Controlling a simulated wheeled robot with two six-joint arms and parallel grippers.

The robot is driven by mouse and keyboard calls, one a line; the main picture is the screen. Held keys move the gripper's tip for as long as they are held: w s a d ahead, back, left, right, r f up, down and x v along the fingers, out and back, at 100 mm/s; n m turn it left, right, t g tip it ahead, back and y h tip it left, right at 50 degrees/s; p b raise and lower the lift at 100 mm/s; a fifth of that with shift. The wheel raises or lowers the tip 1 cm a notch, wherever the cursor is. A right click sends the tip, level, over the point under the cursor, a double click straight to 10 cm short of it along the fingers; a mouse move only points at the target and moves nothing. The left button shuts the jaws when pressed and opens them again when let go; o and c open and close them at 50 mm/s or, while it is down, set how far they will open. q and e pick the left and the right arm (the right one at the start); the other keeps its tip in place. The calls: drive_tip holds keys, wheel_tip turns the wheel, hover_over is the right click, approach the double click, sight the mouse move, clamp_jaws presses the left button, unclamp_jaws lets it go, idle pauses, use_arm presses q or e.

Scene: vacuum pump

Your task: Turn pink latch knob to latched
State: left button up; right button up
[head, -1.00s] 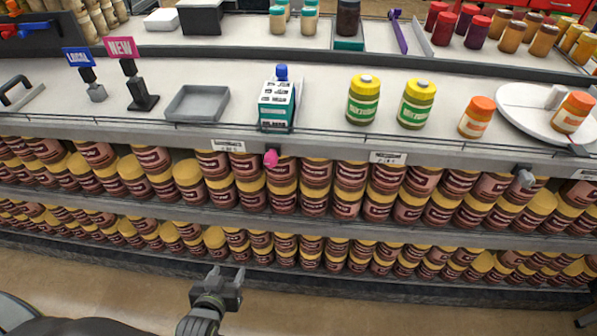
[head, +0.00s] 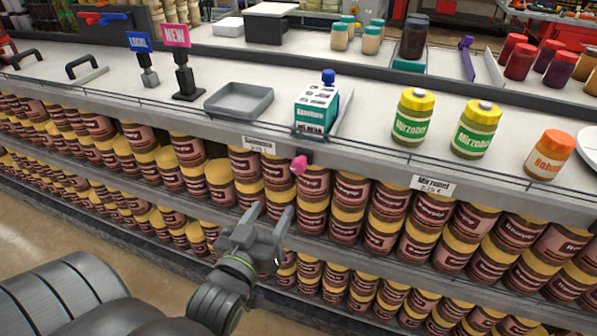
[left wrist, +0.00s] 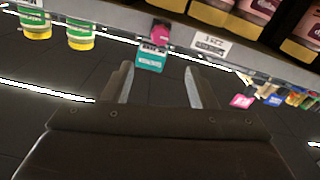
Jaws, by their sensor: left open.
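The pink latch knob (head: 299,165) sits on the front edge of the shelf top, just below the teal and white carton. It also shows in the left wrist view (left wrist: 160,33), beyond and between my fingertips, with a gap. My left gripper (head: 270,212) is open and empty, below and a little left of the knob in the head view. Its two fingers (left wrist: 160,72) stand apart in the left wrist view. Whether the knob is latched I cannot tell. My right gripper does not show.
The teal carton (head: 317,108) stands right above the knob near the edge. A grey tray (head: 239,112) lies to its left and green jars (head: 411,118) stand to its right. Stacked brown jars (head: 314,213) fill the shelves below. A price label (head: 259,147) is beside the knob.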

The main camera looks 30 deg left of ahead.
sight(296, 169)
use_arm(q)
drive_tip(key=x, duration=1.4)
drive_tip(key=shift+w+a+f, duration=0.1)
drive_tip(key=shift+w+a, duration=0.1)
drive_tip(key=shift+w, duration=0.15)
drive_tip(key=shift+c, duration=0.4)
drive_tip(key=c, duration=0.9)
